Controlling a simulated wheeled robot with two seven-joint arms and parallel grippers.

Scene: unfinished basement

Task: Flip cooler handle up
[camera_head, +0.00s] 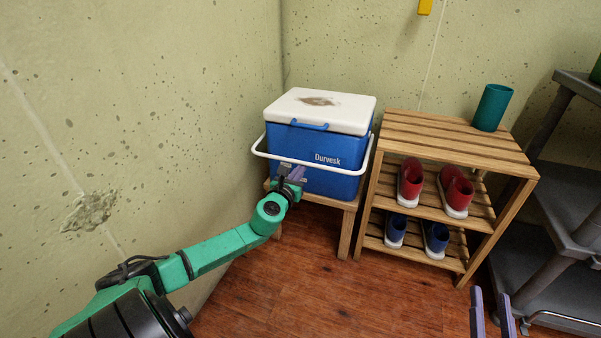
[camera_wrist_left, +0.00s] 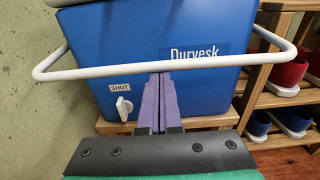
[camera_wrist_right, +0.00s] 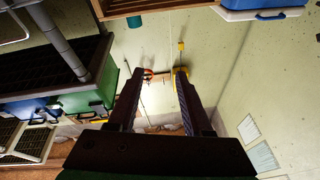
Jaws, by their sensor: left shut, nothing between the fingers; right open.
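The blue cooler (camera_head: 308,158) with a white lid (camera_head: 340,112) stands on a low wooden stand in the corner. Its white handle (camera_head: 318,169) hangs out in front of the cooler's face, below the lid. In the left wrist view the handle (camera_wrist_left: 100,73) crosses the picture, with the cooler's blue front (camera_wrist_left: 210,95) behind it. My left gripper (camera_head: 291,168) is shut and empty, its purple fingertips (camera_wrist_left: 160,78) right at the handle's bar, just below it in the picture; I cannot tell whether they touch. My right gripper (camera_head: 492,292) is open and empty, low at the right, away from the cooler.
A slatted wooden rack (camera_head: 435,135) with red and blue shoes stands right of the cooler, a teal cup (camera_head: 492,107) on top. A grey shelf unit (camera_head: 560,230) is at far right. The concrete wall (camera_head: 140,120) is close on the left. Wooden floor (camera_head: 320,280) in front is clear.

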